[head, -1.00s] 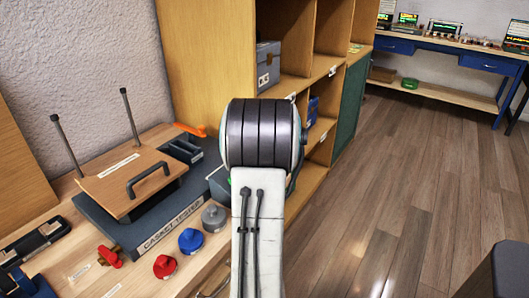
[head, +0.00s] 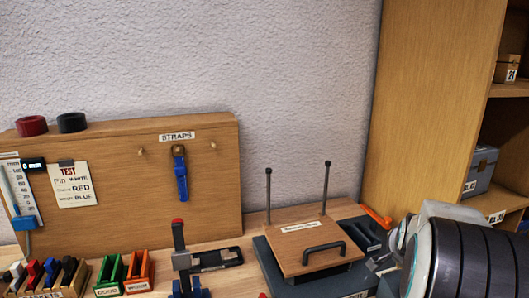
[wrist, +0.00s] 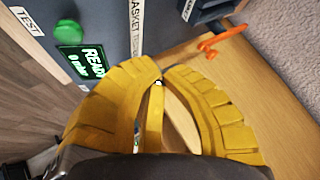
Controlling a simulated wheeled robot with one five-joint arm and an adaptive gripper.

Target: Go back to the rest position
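In the wrist view my gripper (wrist: 160,76) has two yellow ribbed fingers whose tips meet. It looks shut, with no object visible between the tips. Below the gripper is the dark gasket tester (wrist: 108,14), with a lit green screen (wrist: 86,63) and a green button (wrist: 68,32). In the head view my arm fills the lower right corner, and my gripper cannot be made out there. The gasket tester (head: 275,265) stands left of my arm, its wooden lid (head: 292,253) lying flat under two upright rods.
An orange tool (head: 376,216) lies behind the tester, also in the wrist view (wrist: 216,41). A strap board (head: 110,190) leans on the wall at left. Coloured bins (head: 123,277) stand before it. A wooden shelf unit (head: 430,110) rises at right.

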